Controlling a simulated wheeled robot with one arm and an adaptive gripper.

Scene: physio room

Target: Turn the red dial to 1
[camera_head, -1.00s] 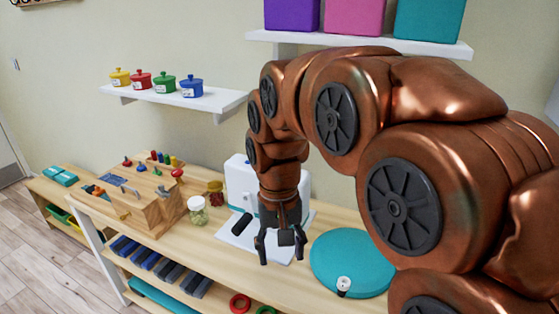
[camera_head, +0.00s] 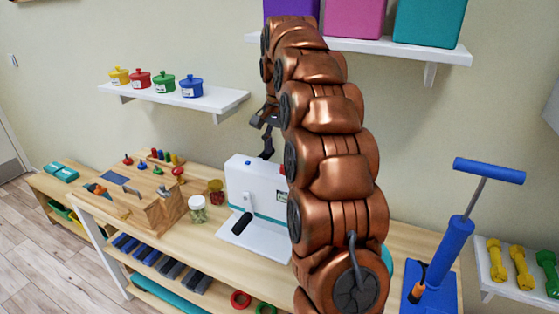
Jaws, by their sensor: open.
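My gripper (camera_head: 262,138) is raised above the white upright machine (camera_head: 250,192), seen from the side, open and empty. The machine stands on the bench with a black handle on its front. A small red part (camera_head: 284,168) shows at its top right edge, partly hidden by my arm; I cannot tell if it is a dial. The wooden activity board (camera_head: 140,205) stands to the left, with a red knob (camera_head: 178,174) on top and another red knob (camera_head: 127,161) at its back left. No number marks can be read. My gripper is apart from all of these.
Jars (camera_head: 197,209) stand between board and machine. A wall shelf (camera_head: 215,104) with coloured pots is at the left; another (camera_head: 400,47) holds coloured bins above. A blue pump-like stand (camera_head: 450,245) and dumbbells (camera_head: 520,265) are at the right. My arm hides the bench's middle.

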